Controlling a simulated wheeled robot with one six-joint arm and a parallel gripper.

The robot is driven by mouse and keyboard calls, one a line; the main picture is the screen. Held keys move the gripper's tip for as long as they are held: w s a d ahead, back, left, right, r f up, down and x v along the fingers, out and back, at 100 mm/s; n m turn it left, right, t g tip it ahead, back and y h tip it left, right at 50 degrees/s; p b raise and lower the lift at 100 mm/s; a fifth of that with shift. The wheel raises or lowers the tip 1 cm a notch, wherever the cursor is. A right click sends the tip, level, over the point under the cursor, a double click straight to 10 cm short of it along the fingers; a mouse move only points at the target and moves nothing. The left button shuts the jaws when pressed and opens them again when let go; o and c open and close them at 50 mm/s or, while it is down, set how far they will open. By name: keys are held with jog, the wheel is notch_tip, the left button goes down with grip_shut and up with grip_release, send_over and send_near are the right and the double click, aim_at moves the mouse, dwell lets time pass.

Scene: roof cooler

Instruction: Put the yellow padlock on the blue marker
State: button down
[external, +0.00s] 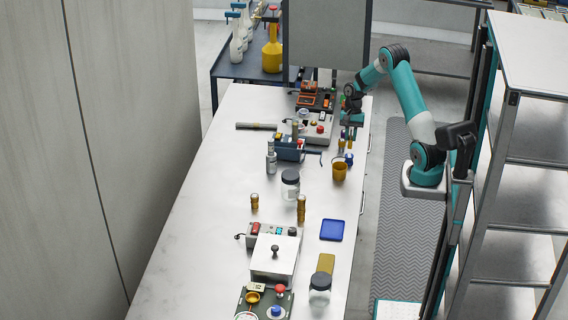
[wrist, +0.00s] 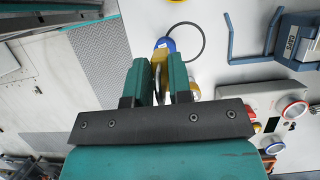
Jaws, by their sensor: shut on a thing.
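My gripper (wrist: 160,75) is shut between its teal fingers on the yellow padlock (wrist: 160,56), whose yellow body shows past the fingertips in the wrist view. In the external view my gripper (external: 350,118) is over the far right part of the bench; the padlock is too small there to make out clearly. The blue marker (external: 332,230) looks like a flat blue square on the near right part of the bench, well away from my gripper. Its top is bare. It is not recognisable in the wrist view.
An orange mug (external: 339,172) and a small blue item (external: 349,159) stand between my gripper and the marker. A dark-lidded jar (external: 290,187), brass-coloured cylinders (external: 301,209) and a flat yellow pad (external: 326,263) are nearby. A control box (wrist: 265,110) is beside my gripper.

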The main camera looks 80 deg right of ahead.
aim_at(350, 143)
jog(key=shift+f, duration=2.05)
jog(key=shift+f, duration=0.2)
jog(key=c, duration=1)
grip_release()
jog(key=shift+c, duration=0.2)
jog(key=shift+r, duration=0.15)
jog(key=b+v, duration=0.1)
jog(key=v, duration=1.1)
